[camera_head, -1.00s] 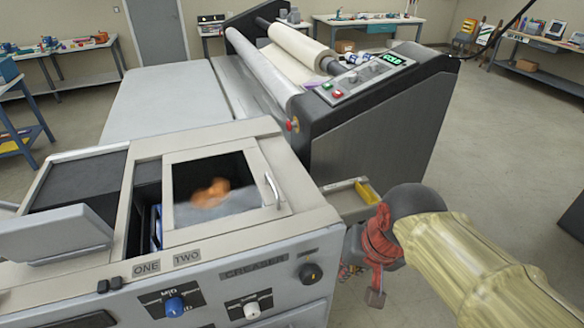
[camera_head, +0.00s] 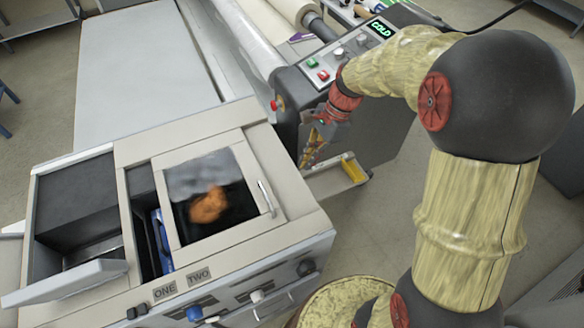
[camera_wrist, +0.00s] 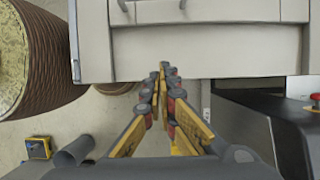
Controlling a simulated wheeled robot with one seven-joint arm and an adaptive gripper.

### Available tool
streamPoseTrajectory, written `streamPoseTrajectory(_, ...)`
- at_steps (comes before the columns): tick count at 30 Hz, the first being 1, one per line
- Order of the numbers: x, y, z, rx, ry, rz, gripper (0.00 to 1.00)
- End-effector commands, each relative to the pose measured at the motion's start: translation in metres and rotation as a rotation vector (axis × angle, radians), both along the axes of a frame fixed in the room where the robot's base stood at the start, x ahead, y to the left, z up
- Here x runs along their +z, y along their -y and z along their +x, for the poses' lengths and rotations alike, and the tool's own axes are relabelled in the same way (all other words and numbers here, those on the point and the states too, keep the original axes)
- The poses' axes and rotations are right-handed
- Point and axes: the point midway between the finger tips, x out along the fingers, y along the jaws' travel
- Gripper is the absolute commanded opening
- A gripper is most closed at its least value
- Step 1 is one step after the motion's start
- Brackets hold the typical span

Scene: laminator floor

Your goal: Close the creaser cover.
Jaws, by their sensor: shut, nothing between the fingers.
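The creaser (camera_head: 240,265) is the pale grey machine at lower left in the head view. On its top is a framed window panel (camera_head: 248,152) with a bar handle (camera_head: 266,198) along its right side. An open dark slot with a blue part (camera_head: 161,240) shows left of the panel, so the cover appears partly open. My gripper (camera_head: 308,160) is shut and empty, pointing down beside the creaser's far right corner, apart from the handle. In the wrist view, its closed fingers (camera_wrist: 164,76) point at the creaser's pale side (camera_wrist: 215,50).
A laminator (camera_head: 345,130) with a control panel and red button (camera_head: 274,105) stands just behind my gripper. A small tray with a yellow strip (camera_head: 352,170) juts out near it. A tilted pale flap (camera_head: 65,285) stands at the creaser's left.

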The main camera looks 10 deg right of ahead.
Motion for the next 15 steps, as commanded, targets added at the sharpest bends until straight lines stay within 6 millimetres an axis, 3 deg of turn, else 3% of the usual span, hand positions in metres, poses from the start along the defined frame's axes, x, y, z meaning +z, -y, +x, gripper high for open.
streamPoseTrajectory(15,-0.085,-0.034,-0.009,0.004,-0.005,0.001,0.0)
